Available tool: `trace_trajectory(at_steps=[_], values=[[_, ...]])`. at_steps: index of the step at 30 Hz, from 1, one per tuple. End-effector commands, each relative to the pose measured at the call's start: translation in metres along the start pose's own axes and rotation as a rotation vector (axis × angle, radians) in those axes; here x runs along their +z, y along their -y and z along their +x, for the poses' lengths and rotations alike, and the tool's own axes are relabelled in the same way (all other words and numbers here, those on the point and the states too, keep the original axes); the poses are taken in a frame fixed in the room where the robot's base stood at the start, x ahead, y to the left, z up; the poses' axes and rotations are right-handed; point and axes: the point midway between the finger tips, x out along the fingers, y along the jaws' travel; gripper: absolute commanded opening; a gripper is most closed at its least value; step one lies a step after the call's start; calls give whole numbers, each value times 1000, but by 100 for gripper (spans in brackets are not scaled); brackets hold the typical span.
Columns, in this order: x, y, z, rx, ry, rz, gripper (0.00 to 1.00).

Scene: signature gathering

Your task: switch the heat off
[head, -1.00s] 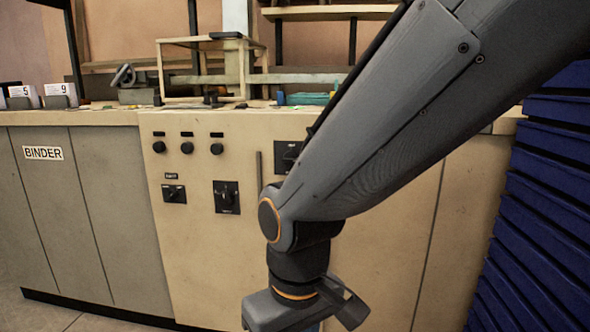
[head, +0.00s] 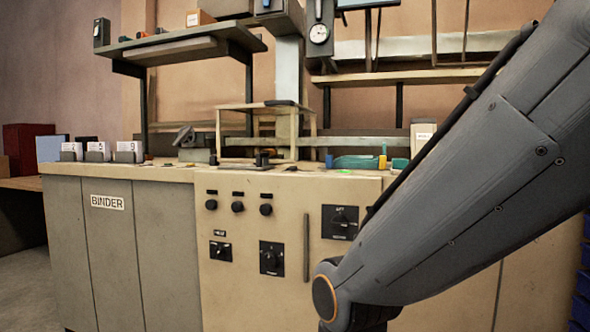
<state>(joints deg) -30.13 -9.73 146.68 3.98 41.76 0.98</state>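The beige front panel (head: 290,205) of the binder machine carries several dark controls. A small black rotary switch (head: 220,250) sits at its lower left, under a small label (head: 219,233) that seems to read HEAT. Which way its handle is set is too small to tell. A larger black switch (head: 271,258) is to its right, and another black switch plate (head: 340,222) is higher up near my arm. Three round black knobs (head: 238,207) sit in a row above. My gripper is below the picture; only my upper arm and elbow show at the right.
A vertical handle (head: 306,248) stands out between the switches. A grey cabinet door with a BINDER sign (head: 107,202) is at the left. Numbered card holders (head: 97,150) and a light frame (head: 265,130) stand on the counter. Blue stacked crates (head: 580,290) are at the far right.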

Motion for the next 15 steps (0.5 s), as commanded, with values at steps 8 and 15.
trace_trajectory(at_steps=[8,15], values=[[0,0,0,0,0,0,28],[0,0,0,0,0,0,0]])
